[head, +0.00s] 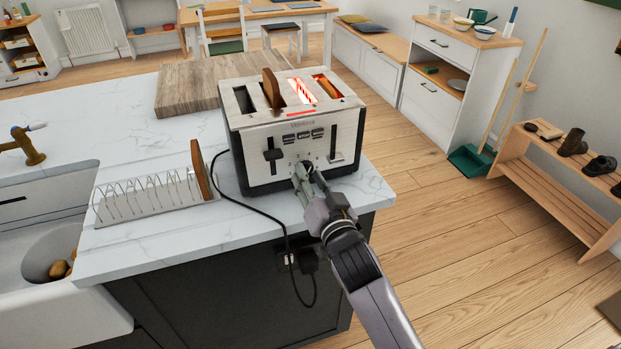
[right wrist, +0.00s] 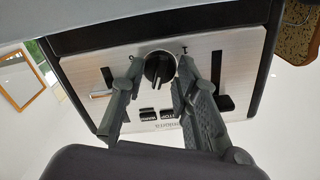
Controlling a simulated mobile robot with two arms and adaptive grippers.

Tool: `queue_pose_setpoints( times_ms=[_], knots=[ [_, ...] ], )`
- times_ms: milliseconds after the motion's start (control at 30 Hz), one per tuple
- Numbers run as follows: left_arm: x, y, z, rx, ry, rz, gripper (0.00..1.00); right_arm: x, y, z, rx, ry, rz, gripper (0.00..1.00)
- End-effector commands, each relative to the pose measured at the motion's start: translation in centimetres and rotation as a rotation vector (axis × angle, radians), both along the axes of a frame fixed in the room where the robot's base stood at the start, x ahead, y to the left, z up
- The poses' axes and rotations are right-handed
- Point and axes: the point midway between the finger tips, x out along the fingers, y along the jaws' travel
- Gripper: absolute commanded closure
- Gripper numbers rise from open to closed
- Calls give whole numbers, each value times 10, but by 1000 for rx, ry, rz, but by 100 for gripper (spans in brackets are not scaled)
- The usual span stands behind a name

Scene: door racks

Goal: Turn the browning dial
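The silver and black toaster (head: 293,119) stands on the white marble counter, its front towards me. Its black browning dial (right wrist: 158,68) is low on the front panel in the right wrist view, between the two lever slots. In the head view my right gripper mostly hides the dial. My right gripper (head: 303,171) is at the toaster's front. In the right wrist view its two fingers (right wrist: 159,66) stand on either side of the dial, seemingly with narrow gaps; contact is unclear. My left gripper is not in view.
A toast rack (head: 150,196) holding one brown slice stands left of the toaster. A wooden board (head: 190,88) lies behind. The black cord (head: 252,214) hangs over the counter edge to a socket. The sink (head: 40,245) is at the left.

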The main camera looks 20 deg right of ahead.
Motion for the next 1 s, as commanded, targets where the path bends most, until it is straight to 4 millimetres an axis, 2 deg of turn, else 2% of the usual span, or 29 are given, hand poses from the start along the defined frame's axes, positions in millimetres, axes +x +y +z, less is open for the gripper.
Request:
queue_pose_setpoints(
  times_ms=[133, 567, 1000],
  knots=[
    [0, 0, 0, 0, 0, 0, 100, 0, 0, 0, 0, 0, 0, 72],
    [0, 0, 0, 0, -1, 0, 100, -1, 0, 0, 0, 0, 0, 100],
    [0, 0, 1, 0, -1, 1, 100, 0, 0, 0, -7, 0, 0, 100]
  ],
)
